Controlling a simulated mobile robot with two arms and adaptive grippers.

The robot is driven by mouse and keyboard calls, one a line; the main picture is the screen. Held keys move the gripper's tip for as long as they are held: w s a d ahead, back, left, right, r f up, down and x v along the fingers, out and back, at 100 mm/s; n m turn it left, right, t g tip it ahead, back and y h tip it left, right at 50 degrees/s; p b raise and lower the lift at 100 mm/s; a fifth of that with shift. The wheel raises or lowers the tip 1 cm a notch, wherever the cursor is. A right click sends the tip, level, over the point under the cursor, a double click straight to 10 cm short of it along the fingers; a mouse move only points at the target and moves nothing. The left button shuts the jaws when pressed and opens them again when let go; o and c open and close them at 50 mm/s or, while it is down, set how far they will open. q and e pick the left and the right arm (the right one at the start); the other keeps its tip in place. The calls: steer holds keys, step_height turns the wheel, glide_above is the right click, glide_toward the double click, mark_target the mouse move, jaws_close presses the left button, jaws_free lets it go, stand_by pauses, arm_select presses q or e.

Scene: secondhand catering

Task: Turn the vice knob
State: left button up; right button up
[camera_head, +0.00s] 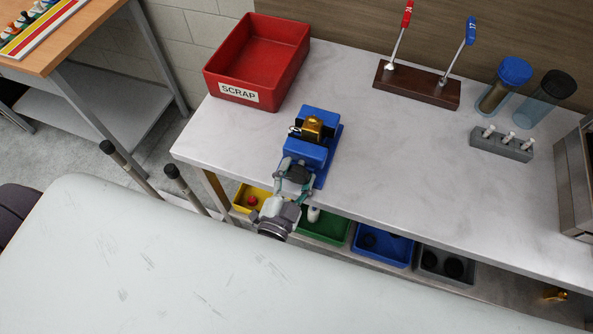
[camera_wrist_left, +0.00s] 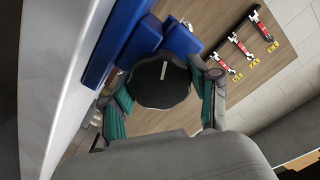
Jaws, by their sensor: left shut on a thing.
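The blue vice (camera_head: 320,155) stands near the front edge of the grey bench, with a gold-coloured piece (camera_head: 313,123) between its jaws. Its dark round knob (camera_head: 298,174) faces the front of the bench. In the left wrist view the knob (camera_wrist_left: 160,84) is black with a pale line on its face, and the vice (camera_wrist_left: 118,40) is behind it. My left gripper (camera_head: 297,175) is shut on the knob, with one finger on each side. The fingers also show in the left wrist view (camera_wrist_left: 162,92). My right gripper is in neither view.
A red SCRAP bin (camera_head: 231,92) stands behind and left of the vice. A lever stand (camera_head: 417,87) and a grey block with small switches (camera_head: 502,144) are farther right. A green bin (camera_head: 325,228) and a blue bin (camera_head: 383,246) sit below the bench edge. The bench right of the vice is clear.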

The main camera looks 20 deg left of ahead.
arm_select(q)
steer(key=n+p, duration=0.1)
steer(key=n, duration=0.1)
steer(key=shift+r+n, duration=0.15)
steer(key=shift+n, duration=0.15)
steer(key=n+p, duration=0.1)
steer(key=n, duration=0.1)
steer(key=shift+n, duration=0.4)
steer(key=n, duration=0.2)
steer(key=shift+n, duration=0.3)
steer(key=n, duration=0.3)
steer(key=shift+n, duration=0.3)
steer(key=n, duration=0.2)
steer(key=shift+n, duration=0.4)
steer(key=n, duration=0.3)
steer(key=shift+a+n, duration=0.1)
steer(key=shift+n, duration=0.2)
steer(key=n+b, duration=0.1)
steer(key=n, duration=0.3)
steer(key=shift+b, duration=0.3)
steer(key=shift+r+n+b, duration=0.1)
steer(key=shift+n+b, duration=0.2)
steer(key=shift+n, duration=0.9)
